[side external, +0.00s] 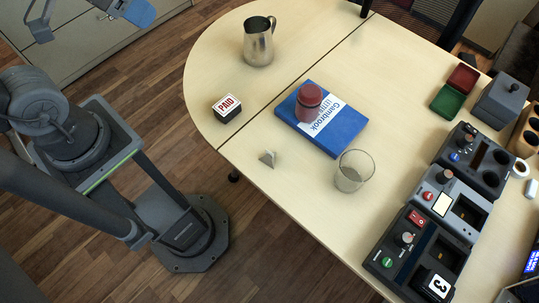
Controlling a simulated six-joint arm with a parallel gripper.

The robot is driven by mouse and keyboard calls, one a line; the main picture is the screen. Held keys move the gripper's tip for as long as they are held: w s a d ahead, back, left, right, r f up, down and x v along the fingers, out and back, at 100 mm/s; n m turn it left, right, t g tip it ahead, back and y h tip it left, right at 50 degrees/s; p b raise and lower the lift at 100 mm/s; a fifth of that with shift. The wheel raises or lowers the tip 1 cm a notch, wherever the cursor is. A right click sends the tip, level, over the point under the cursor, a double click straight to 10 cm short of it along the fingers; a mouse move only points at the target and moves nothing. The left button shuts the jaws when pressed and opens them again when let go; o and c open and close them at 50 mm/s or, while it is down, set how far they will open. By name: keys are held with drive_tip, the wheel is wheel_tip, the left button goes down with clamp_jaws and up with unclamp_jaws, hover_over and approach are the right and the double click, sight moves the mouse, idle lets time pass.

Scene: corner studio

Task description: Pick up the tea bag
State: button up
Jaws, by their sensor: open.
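The tea bag (268,158) is a small pale grey-white pyramid. It stands alone on the light wooden table (225,60), close to the table's near left edge. It is left of an empty clear glass (354,171) and below a blue book (343,129), apart from both. Parts of my arm show at the left, away from the table, and nothing of mine touches the tea bag.
A dark red object (308,101) stands on the book. A PAID stamp block (227,108) and metal pitcher (258,42) stand farther left. Red and green trays (448,102), a grey lidded box (500,101) and dark control units (416,252) line the right. The table around the tea bag is clear.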

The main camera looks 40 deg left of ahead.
drive_tip(key=w+d+f+n+g+h, duration=0.3)
drive_tip(key=d+f+n+g+h, duration=0.15)
drive_tip(key=f, duration=0.25)
drive_tip(key=w+d+f+n+g+h, duration=0.3)
drive_tip(key=d+f+g+h, duration=0.1)
drive_tip(key=d+f+h, duration=0.15)
wheel_tip(320, 180, down, 8)
drive_tip(key=w+n+t+h, duration=0.1)
drive_tip(key=w+n+h, duration=0.15)
drive_tip(key=n, duration=0.35)
drive_tip(key=n+t+h, duration=0.1)
drive_tip(key=n+t, duration=0.2)
drive_tip(key=n, duration=0.3)
approach(271, 154)
drive_tip(key=shift+w+v, duration=0.2)
drive_tip(key=shift+v, duration=1)
drive_tip(key=shift+d+f+t, duration=0.2)
drive_tip(key=shift+t, duration=0.05)
drive_tip(key=x, duration=0.8)
drive_tip(key=shift+s+x, duration=0.15)
drive_tip(key=shift+x, duration=1.15)
drive_tip(key=shift+s+x, duration=0.15)
drive_tip(key=shift+x, duration=1.1)
drive_tip(key=shift+d+r, duration=0.1)
